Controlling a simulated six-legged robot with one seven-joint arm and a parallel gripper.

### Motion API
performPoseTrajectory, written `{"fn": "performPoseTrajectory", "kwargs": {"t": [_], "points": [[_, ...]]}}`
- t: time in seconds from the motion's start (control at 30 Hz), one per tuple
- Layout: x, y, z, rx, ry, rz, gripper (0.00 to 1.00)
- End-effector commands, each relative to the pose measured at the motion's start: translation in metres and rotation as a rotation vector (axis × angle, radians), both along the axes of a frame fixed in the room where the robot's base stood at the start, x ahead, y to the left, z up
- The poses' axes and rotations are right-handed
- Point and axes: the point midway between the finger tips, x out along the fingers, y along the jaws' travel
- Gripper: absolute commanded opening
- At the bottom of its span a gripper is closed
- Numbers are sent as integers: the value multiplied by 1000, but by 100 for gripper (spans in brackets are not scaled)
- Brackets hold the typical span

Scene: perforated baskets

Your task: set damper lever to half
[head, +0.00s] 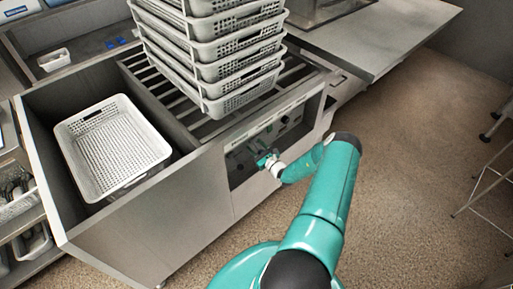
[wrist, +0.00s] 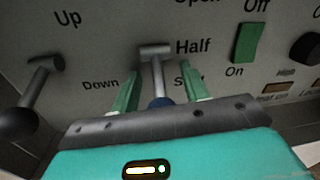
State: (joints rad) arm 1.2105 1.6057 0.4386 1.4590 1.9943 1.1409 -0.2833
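The damper lever (wrist: 160,80) is a grey rod on the panel, with a wide grey pivot at its top and a blue knob at its lower end. The labels Open, Half and a partly covered third word run down its right side. The pivot is level with Half and the rod points down towards the camera; its exact setting is hard to tell. My gripper (wrist: 160,90) is open, its two green fingers on either side of the rod, with gaps showing on both sides. In the head view my gripper (head: 266,160) is at the panel front; the lever is too small to make out.
A second lever (wrist: 40,85) with a dark knob, marked Up and Down, is at left. A green switch (wrist: 249,42) and a black dial (wrist: 307,48) are at right. Stacked baskets (head: 225,50) stand above the panel. A single basket (head: 115,150) sits in the left bay.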

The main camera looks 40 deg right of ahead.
Motion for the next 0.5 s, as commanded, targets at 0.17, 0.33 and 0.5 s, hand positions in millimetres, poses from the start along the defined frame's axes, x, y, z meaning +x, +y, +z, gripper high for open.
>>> {"fn": "performPoseTrajectory", "kwargs": {"t": [0.17,0.33,0.5], "points": [[0,0,0,0,0,0,10],[0,0,0,-1,0,0,0],[-1,0,1,-2,16,0,0]]}}
